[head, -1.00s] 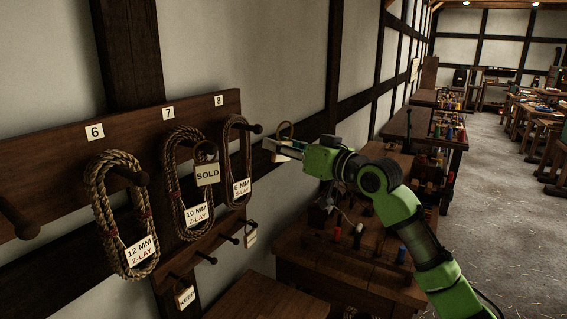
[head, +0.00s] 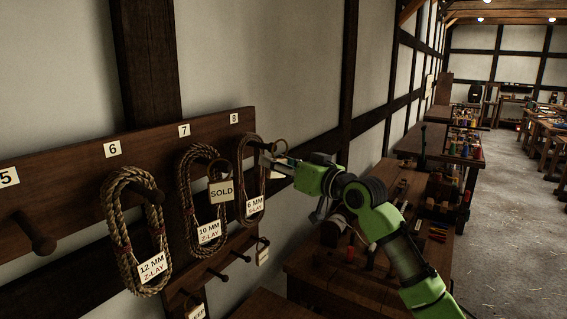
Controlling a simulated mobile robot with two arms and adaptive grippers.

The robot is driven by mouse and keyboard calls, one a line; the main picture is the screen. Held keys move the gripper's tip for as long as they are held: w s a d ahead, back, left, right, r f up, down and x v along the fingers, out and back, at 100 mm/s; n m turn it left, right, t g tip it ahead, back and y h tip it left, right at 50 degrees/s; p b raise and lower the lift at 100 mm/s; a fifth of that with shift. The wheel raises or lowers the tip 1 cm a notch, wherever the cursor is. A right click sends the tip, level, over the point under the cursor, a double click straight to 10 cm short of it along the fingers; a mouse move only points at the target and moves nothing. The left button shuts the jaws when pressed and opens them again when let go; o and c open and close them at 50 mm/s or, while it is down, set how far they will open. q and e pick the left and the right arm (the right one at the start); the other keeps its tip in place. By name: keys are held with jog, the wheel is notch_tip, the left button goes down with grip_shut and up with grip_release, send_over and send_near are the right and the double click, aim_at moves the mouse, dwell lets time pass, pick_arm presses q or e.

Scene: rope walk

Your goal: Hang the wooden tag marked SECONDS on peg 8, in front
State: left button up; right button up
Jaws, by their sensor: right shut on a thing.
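My right gripper (head: 276,161) is shut on a small wooden tag (head: 285,168), mostly hidden by the fingers; its marking cannot be read. The tag's cord loop (head: 281,144) stands up above the fingers. Peg 8 (head: 267,147) is under the number plate 8 (head: 234,118) and bears a rope coil (head: 242,180) labelled 6 MM. The loop is at the peg's front end in the picture; I cannot tell whether it is around the peg or just beside it. My left gripper is not in view.
Peg 7 bears a 10 MM coil (head: 187,196) with a SOLD tag (head: 221,191). Peg 6 bears a 12 MM coil (head: 112,230). A lower rail (head: 205,276) has small pegs and tags. Workbenches (head: 350,283) with tools stand right of the board.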

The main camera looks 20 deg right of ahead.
jog(key=shift+w+a+f, duration=0.25)
jog(key=shift+w+a, duration=0.5)
jog(key=shift+w, duration=0.2)
jog(key=shift+w+a+f, duration=0.25)
jog(key=shift+w+a, duration=0.5)
jog(key=shift+w, duration=0.2)
jog(key=o, duration=1)
